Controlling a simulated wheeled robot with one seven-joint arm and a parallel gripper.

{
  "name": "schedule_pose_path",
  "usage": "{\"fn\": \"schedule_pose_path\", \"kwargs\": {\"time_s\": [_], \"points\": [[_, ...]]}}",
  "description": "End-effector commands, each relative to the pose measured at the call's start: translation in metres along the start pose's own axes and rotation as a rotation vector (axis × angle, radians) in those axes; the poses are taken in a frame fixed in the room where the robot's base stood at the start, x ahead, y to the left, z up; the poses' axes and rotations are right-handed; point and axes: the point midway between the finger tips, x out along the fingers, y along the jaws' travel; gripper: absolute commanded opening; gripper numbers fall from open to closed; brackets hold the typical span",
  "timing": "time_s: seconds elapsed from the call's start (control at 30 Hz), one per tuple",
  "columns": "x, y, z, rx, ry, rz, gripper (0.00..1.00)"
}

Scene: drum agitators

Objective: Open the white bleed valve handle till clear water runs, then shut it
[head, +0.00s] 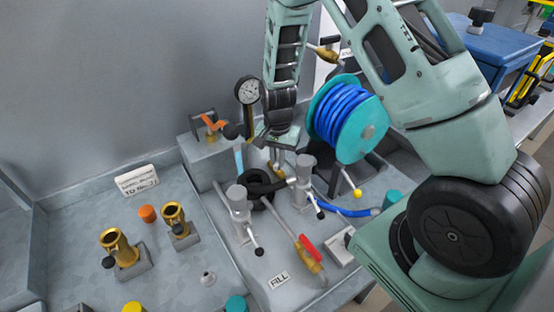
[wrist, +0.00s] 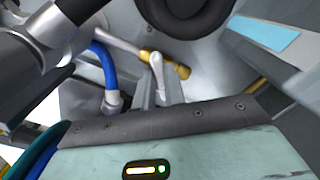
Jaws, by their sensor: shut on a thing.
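In the wrist view the white bleed valve handle (wrist: 157,72) is a small pale lever on a brass valve body (wrist: 178,69) at the end of a pipe. My gripper (wrist: 160,94) is shut on this handle, with a narrow finger on each side of it. In the head view my gripper (head: 277,148) points down behind the grey pipework, and the handle is hidden there. I see no running water clearly. A pale blue strip (wrist: 268,38) shows at upper right in the wrist view; I cannot tell what it is.
A pressure gauge (head: 248,92) and an orange-handled valve (head: 214,122) stand left of my gripper. A blue hose reel (head: 345,115) is close on the right. Grey pipe posts (head: 239,208) and a red-handled valve (head: 309,249) stand in front. Brass fittings (head: 119,247) are at left.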

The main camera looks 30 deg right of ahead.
Motion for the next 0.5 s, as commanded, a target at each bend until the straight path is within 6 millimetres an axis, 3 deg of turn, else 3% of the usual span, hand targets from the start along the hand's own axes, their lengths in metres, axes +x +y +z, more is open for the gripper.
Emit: {"fn": "schedule_pose_path", "kwargs": {"time_s": [0.5], "points": [[-0.0003,0.0022,-0.0023,-0.480,0.004,-0.002,0.00]]}}
